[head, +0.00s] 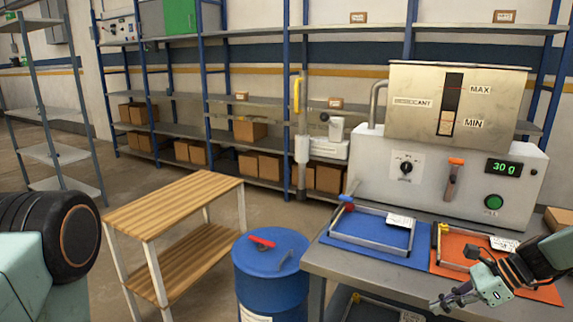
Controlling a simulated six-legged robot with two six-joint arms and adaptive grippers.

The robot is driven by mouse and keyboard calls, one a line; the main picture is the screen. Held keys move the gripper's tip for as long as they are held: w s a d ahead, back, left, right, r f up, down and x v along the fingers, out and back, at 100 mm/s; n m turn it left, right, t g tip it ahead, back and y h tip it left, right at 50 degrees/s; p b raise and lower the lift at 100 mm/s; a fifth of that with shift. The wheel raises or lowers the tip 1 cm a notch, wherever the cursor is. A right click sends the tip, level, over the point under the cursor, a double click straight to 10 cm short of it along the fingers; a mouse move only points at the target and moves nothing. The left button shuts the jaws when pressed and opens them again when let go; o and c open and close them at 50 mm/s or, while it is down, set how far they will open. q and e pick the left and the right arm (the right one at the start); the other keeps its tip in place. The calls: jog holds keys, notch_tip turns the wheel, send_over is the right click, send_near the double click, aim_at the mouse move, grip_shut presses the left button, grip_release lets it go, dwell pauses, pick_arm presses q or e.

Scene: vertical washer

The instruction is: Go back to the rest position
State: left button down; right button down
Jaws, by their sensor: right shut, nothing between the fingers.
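My right gripper (455,299) comes in from the lower right and hangs over the front edge of the grey workbench. It is shut and empty, with its fingers pointing left. It is just in front of the orange mat (529,285) and partly covers the metal frame lying there. My left gripper is not in view; a dark rounded part of my left arm fills the lower left.
A machine (363,165) with a green 30 g display stands on the workbench (316,262). A blue mat (386,260) with a frame is left of the orange one. A blue drum (270,287) and a wooden table (165,205) stand to the left. Shelves line the wall.

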jog(key=s+a+f+n+g+h, duration=0.25)
jog(key=s+a+f+n, duration=0.25)
jog(key=s+f, duration=0.3)
jog(key=s+a+f+n+g+h, duration=0.2)
jog(key=s+a+f+n+h, duration=0.2)
jog(key=s+f, duration=0.45)
jog(key=s+a+n+h+b, duration=0.1)
jog(key=s+a+n, duration=0.2)
jog(key=s+n, duration=0.3)
jog(key=s+a+n+t+h, duration=0.1)
jog(key=s+a+n, duration=0.2)
jog(key=s+n, duration=0.4)
jog(key=s, duration=0.5)
jog(key=shift+s+b, duration=0.25)
jog(key=shift+b, duration=0.1)
jog(key=shift+f+t, duration=0.1)
jog(key=shift+t, duration=0.15)
jog(key=shift+w, duration=0.15)
